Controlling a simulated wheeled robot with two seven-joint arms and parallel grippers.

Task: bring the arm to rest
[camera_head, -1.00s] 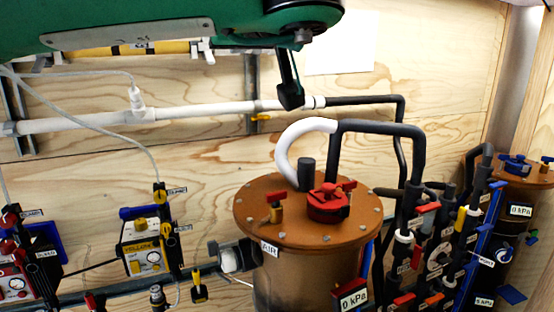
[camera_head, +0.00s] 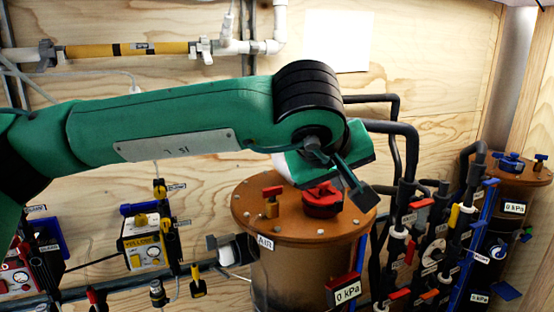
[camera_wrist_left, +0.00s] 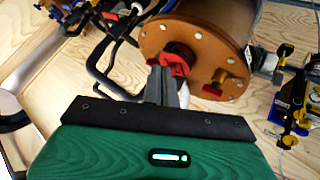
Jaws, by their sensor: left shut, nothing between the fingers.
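My left arm comes in from the left across the head view, green with black joints. My left gripper (camera_head: 362,193) hangs at its end, shut and empty, in front of the brown filter tank (camera_head: 308,285) and its lid. In the left wrist view the shut fingers (camera_wrist_left: 163,75) overlap the red knob (camera_wrist_left: 172,58) on the lid; I cannot tell whether they touch it. The red knob also shows in the head view (camera_head: 322,201), beside the gripper. My right gripper is not in view.
A small red valve (camera_head: 272,192) stands on the lid. Dark pipes (camera_head: 405,150) and a valve rack are close on the right. A yellow box (camera_head: 143,246) is at the lower left. A yellow pipe (camera_head: 125,49) runs along the plywood wall.

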